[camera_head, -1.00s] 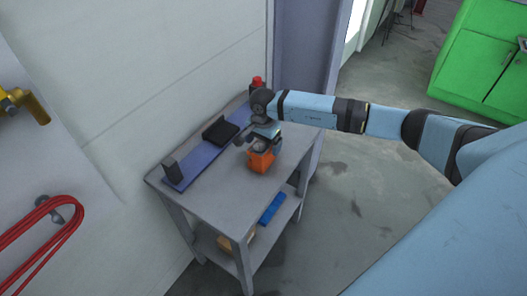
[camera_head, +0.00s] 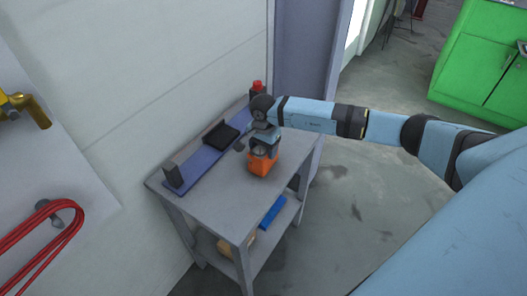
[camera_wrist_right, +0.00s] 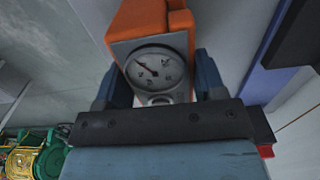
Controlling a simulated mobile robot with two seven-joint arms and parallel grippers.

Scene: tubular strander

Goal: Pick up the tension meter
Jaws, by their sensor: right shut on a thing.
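The tension meter (camera_head: 263,163) is an orange block on the grey table, near the middle of its top. In the right wrist view the tension meter (camera_wrist_right: 157,68) shows a round white dial with a needle on a grey face. My right gripper (camera_head: 264,150) comes down on it from above. In the right wrist view the fingers of my right gripper (camera_wrist_right: 160,82) stand on both sides of the dial part, shut on the meter. I cannot tell whether the meter is clear of the table top. My left gripper is not in view.
The grey table (camera_head: 210,205) stands against the wall. A blue strip (camera_head: 200,163) along its back bears a black tray (camera_head: 221,133), a dark block (camera_head: 173,174) and a red-topped item (camera_head: 257,88). A blue box (camera_head: 272,211) lies on the lower shelf. A green cabinet (camera_head: 480,65) stands far right.

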